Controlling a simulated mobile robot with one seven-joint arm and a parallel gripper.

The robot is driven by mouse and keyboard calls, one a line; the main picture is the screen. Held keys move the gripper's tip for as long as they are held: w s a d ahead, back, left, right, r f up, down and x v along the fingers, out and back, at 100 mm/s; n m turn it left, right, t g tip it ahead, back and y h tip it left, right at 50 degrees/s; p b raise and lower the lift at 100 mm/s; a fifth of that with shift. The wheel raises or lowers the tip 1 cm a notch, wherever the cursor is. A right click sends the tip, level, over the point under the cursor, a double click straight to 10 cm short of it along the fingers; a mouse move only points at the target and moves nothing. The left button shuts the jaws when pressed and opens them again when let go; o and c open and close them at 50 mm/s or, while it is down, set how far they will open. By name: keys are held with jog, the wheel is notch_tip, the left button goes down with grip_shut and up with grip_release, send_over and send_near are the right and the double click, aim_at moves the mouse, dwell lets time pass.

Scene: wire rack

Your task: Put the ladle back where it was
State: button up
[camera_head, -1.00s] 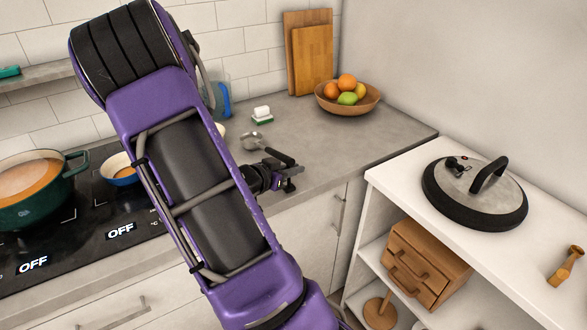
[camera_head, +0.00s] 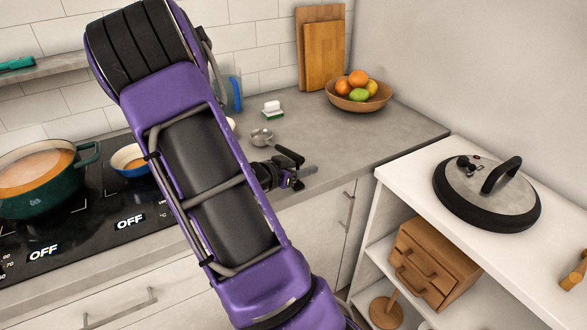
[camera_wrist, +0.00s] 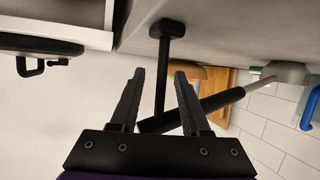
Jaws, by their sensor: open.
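The ladle has a metal bowl and a black handle. In the head view the ladle (camera_head: 261,137) is at the counter's front part, with its handle pointing right toward my gripper (camera_head: 302,176). My gripper is by the counter's front edge, partly hidden behind my purple arm. In the wrist view my gripper (camera_wrist: 160,72) is open. The ladle (camera_wrist: 225,99) crosses behind the right finger, and its handle end shows between the fingers. I cannot tell how deep it lies. A black rod (camera_wrist: 163,70) with a blocky end also shows between the fingers; what it belongs to is unclear.
A fruit bowl (camera_head: 334,98), cutting boards (camera_head: 324,60) and a sponge (camera_head: 272,109) are at the counter's back. A green pot (camera_head: 40,205) and a blue pan (camera_head: 127,165) are on the stove. A lid (camera_head: 480,205) lies on the white shelf unit (camera_head: 400,155).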

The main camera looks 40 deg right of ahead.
jog(key=p+v, duration=0.2)
jog(key=v, duration=1.5)
jog(key=shift+r, duration=0.2)
